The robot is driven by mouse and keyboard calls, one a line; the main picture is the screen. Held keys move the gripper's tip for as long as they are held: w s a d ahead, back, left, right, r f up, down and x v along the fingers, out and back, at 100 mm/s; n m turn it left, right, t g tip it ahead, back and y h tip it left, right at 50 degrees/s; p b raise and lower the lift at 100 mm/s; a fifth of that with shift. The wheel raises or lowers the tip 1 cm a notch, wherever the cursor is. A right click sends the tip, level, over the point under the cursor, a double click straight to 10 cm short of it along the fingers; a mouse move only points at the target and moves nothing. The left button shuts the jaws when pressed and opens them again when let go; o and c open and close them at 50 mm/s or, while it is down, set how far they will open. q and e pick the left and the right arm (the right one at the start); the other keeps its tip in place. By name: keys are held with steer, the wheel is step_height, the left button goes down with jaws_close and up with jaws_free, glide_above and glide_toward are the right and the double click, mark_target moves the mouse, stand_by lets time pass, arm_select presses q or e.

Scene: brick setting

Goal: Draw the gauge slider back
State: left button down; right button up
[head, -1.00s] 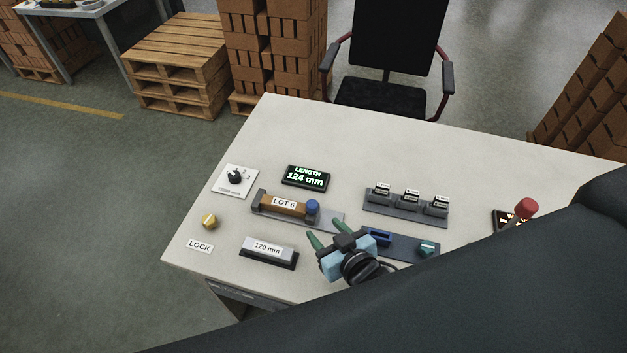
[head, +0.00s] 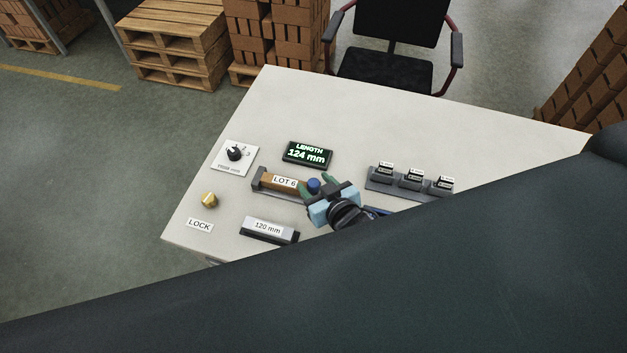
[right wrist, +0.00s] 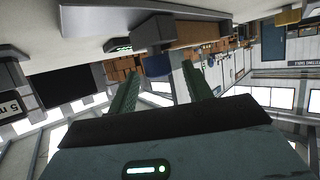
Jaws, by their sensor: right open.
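The gauge (head: 258,183) lies on the white desk and holds a brown brick labelled LOT 6 (head: 280,182). The blue knob (head: 314,185) of the slider is at the brick's right end. My right gripper (head: 317,187) is open, with its green fingers reaching to either side of the knob. In the right wrist view the blue knob (right wrist: 157,65) appears between the two fingers, beyond their tips or level with them; I cannot tell which. Whether a finger touches it is unclear. The display (head: 308,154) reads LENGTH 124 mm. My left gripper is not in view.
A 120 mm block (head: 268,229) lies in front of the gauge, and a yellow knob (head: 209,200) by the LOCK label is at left. A black dial (head: 234,153) and a rack of labelled blocks (head: 378,187) flank it. My dark arm hides the desk's right front.

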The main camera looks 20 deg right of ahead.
steer(key=shift+x, duration=0.85)
jaws_close()
